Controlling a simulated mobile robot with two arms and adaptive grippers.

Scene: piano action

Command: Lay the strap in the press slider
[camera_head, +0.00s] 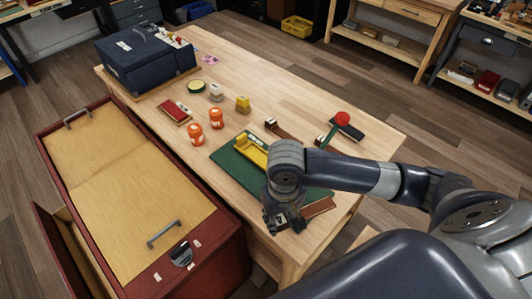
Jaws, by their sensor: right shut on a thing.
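My right gripper (284,222) reaches down over the near right corner of the green mat (226,163). It is shut on a brown strap (319,207), which sticks out to the right of the fingers near the table's front edge; the fingers hide part of it. A yellow slotted piece (250,151), perhaps the press slider, lies on the mat, partly hidden by my right arm. Another brown strap-like piece (285,131) with a pale end lies behind the mat. A red-knobbed lever (342,118) stands on the right. My left gripper is not in view.
Two orange jars (216,118), a yellow block (242,104), a red case (174,111) and a dark blue box (145,60) stand on the wooden table (230,60). A red cabinet (140,200) stands along the left. The table's far right is mostly clear.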

